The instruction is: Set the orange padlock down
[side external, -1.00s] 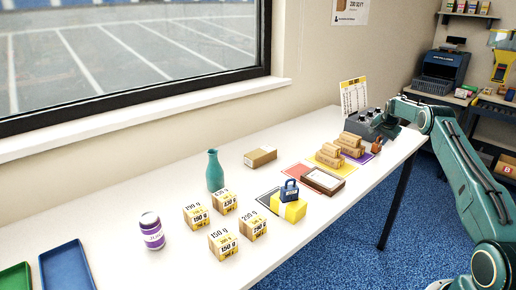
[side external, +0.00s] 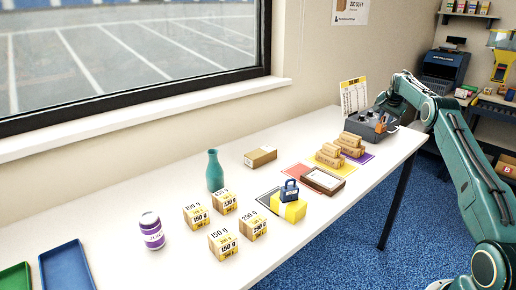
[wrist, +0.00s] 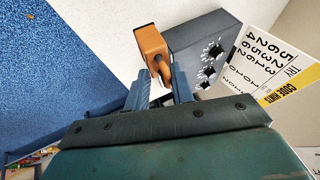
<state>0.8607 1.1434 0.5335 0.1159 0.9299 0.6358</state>
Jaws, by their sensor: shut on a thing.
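The orange padlock (wrist: 153,45) is in my gripper (wrist: 160,82), with its shackle between the two fingers and its body beyond the fingertips. In the side view the padlock (side external: 391,129) hangs by the right end of the grey dial box, near the table's far right end. My gripper (side external: 383,112) is partly hidden there by my own arm. The padlock looks tilted. I cannot tell whether it touches the box or the table.
The grey dial box (side external: 364,124) with a code sheet (side external: 353,96) stands close by. Stacked cartons (side external: 350,144) and a brown tray-like box (side external: 323,181) are nearer. A blue padlock (side external: 290,191) sits on a yellow box (side external: 292,211). White table (side external: 402,146) is clear at the right end.

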